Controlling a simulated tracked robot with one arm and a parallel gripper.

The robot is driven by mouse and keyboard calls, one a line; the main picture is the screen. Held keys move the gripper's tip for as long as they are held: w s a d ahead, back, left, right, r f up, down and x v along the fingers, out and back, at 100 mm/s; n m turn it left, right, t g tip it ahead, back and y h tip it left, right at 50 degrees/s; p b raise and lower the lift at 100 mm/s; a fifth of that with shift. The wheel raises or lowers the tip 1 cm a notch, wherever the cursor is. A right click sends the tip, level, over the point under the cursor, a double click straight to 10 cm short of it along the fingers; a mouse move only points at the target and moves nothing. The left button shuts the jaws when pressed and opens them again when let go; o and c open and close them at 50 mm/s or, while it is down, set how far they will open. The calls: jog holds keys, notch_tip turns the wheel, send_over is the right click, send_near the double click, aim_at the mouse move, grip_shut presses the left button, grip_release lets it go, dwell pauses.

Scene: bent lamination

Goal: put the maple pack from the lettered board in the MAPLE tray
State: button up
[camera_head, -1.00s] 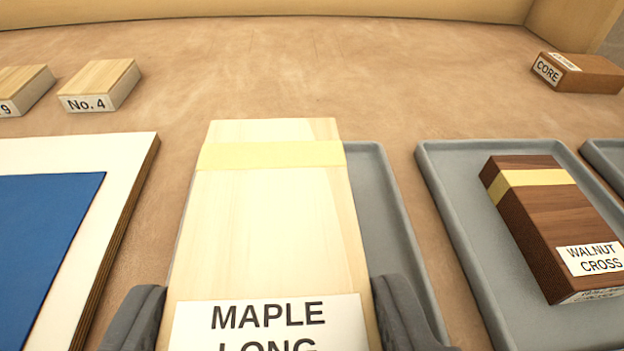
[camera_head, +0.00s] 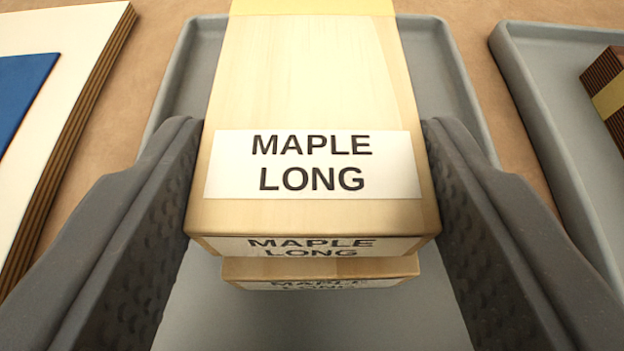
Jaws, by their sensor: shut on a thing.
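A pale wooden pack (camera_head: 312,95) with a yellow band and a white MAPLE LONG label fills the middle of the view. My gripper (camera_head: 311,135) is shut on it, with one dark ridged finger along each side. The pack is over a grey tray (camera_head: 440,75). A second pale wooden block (camera_head: 235,270) shows below the pack's near end, its label mostly hidden. I cannot tell whether the held pack touches it. The tray's name is not in view.
A second grey tray (camera_head: 535,85) stands to the right, with the edge of a dark walnut-coloured pack (camera_head: 608,85) in it. A white-topped layered board (camera_head: 85,50) with a blue area (camera_head: 20,85) lies to the left. A strip of brown tabletop separates the board and the trays.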

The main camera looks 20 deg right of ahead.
jog(key=o, duration=1)
jog(key=shift+s+a+r, duration=0.1)
jog(key=shift+s, duration=0.05)
jog(key=p+v, duration=0.1)
jog(key=v, duration=1)
jog(key=shift+s+r, duration=0.2)
jog(key=shift+s, duration=0.1)
jog(key=shift+a, duration=0.1)
